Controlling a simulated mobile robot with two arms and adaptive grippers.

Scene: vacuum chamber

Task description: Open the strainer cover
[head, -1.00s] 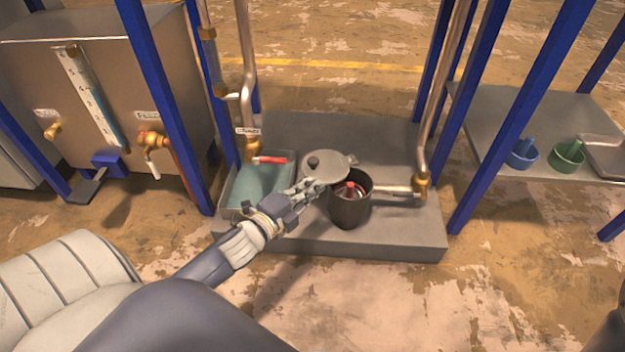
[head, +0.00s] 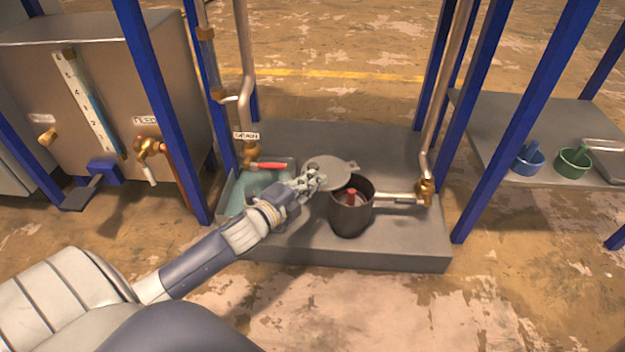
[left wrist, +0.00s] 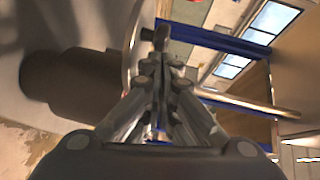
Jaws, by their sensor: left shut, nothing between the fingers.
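The strainer is a dark grey upright pot (head: 350,218) on the low grey plinth, and its mouth is open with a red piece showing inside. Its round grey cover (head: 330,172) is swung clear of the mouth, to the back left of the pot. My left gripper (head: 314,180) is shut and empty, at the near left edge of the cover, and hides part of it, including the knob. I cannot tell whether they touch. In the left wrist view the shut fingers (left wrist: 157,45) have a pale curved surface and a dark cylinder beside them on the left. My right gripper is out of view.
A red-handled valve (head: 268,165) and a teal-topped tray (head: 240,195) lie left of my gripper. A pipe (head: 398,197) joins the pot on the right. Blue posts (head: 480,130) flank the plinth (head: 400,240). Blue (head: 528,162) and green (head: 574,162) cups stand on the right shelf.

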